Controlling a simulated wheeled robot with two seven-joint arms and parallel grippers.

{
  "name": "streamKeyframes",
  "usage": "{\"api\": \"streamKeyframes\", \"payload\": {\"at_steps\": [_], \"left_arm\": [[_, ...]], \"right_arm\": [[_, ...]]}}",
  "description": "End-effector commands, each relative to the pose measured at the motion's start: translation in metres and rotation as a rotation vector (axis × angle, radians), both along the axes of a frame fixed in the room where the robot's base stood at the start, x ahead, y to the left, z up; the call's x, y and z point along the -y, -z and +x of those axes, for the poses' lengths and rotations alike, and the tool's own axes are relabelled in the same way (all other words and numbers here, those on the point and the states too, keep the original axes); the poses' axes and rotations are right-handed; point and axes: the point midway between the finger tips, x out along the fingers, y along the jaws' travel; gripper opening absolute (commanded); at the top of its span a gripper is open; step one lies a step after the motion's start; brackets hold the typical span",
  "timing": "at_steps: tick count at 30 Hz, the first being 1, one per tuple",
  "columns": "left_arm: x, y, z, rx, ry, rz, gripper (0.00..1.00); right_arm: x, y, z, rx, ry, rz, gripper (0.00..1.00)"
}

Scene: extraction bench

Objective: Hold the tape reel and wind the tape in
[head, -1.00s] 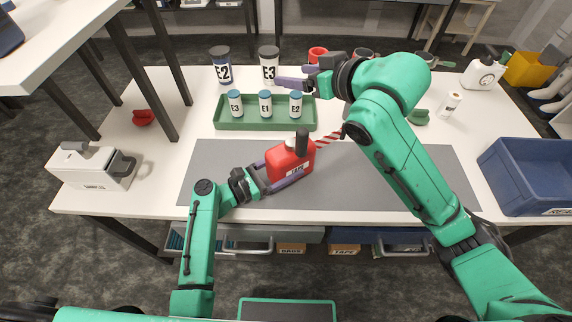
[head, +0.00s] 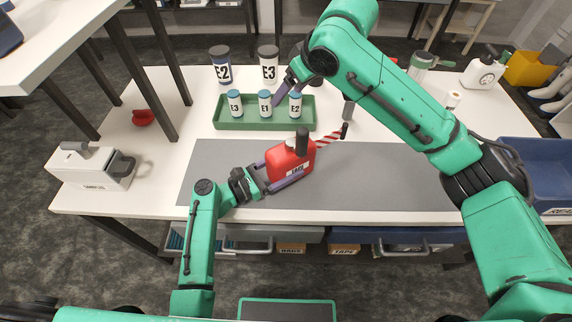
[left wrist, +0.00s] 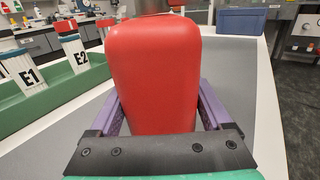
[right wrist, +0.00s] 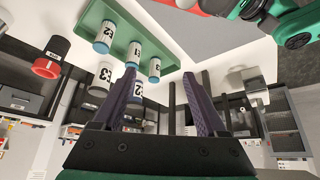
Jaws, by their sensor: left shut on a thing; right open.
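The tape reel (head: 290,166) has a red body with a white label and a dark upright knob (head: 302,141) on top. Red-and-white striped tape (head: 328,138) sticks out from its right side to a dark end piece. My left gripper (head: 287,176) is shut on the reel's body, low over the grey mat; in the left wrist view the red body (left wrist: 155,75) fills the space between its purple fingers. My right gripper (head: 283,93) is open and empty, above the back of the green tray, apart from the reel. The reel's far side is hidden.
The green tray (head: 228,124) holds three blue-capped vials, with jars E2 (head: 222,70) and E3 (head: 268,68) behind it. A white device (head: 92,170) stands at left, a blue bin (head: 545,160) at right. The grey mat (head: 400,185) is mostly clear right of the reel.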

Motion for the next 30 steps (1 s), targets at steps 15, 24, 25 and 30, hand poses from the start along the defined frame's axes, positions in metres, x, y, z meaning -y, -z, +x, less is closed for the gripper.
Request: {"api": "streamKeyframes", "payload": {"at_steps": [15,24,25,30], "left_arm": [[-0.001,0.002,0.000,-0.002,-0.002,0.002,0.00],[-0.001,0.001,0.000,-0.002,-0.003,0.003,0.00],[-0.001,0.001,0.000,-0.003,-0.003,0.003,0.00],[-0.001,0.001,0.000,-0.002,-0.003,0.002,0.00]], "right_arm": [[0.032,0.009,-0.078,-0.007,0.006,-0.003,0.75],[0.028,0.070,-0.078,-0.001,0.002,0.001,0.75],[0.028,0.072,-0.078,-0.001,0.002,0.001,0.75],[0.028,0.073,-0.078,0.000,0.001,0.000,0.75]]}}
